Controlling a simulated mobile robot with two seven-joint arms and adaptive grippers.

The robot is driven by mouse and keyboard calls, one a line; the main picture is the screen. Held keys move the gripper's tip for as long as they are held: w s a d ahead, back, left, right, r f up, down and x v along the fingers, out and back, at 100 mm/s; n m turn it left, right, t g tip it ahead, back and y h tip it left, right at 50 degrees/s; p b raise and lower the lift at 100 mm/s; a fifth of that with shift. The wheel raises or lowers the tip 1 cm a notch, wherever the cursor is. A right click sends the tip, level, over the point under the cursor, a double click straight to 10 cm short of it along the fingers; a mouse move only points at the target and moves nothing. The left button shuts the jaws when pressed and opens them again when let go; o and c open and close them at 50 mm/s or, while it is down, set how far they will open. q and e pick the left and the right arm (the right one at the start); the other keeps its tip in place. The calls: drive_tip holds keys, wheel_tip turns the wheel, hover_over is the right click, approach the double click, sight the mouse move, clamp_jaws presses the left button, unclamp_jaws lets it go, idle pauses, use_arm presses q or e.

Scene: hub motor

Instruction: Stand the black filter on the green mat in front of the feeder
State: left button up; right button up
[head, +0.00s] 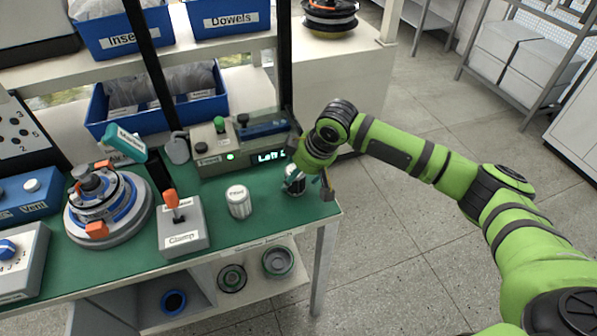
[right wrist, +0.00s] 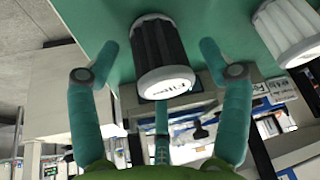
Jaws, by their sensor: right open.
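The black filter (right wrist: 160,52), ribbed with a pale labelled cap, is at the right end of the green mat (head: 262,229), near the right end of the feeder (head: 214,156). In the head view only part of the filter (head: 294,188) shows behind my gripper, and it looks upright. My right gripper (right wrist: 158,56) is open, with one teal finger on each side of the filter and visible gaps between. In the head view this gripper (head: 297,178) is low over the mat's right end. My left gripper is not in view.
A white ribbed canister (head: 238,202) stands left of the black filter and also shows in the right wrist view (right wrist: 288,30). Farther left are a grey clamp box (head: 183,236) and a round motor (head: 108,207). The table's right edge is close to my gripper.

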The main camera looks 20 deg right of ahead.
drive_tip(key=b+v, duration=0.1)
drive_tip(key=v, duration=1.1)
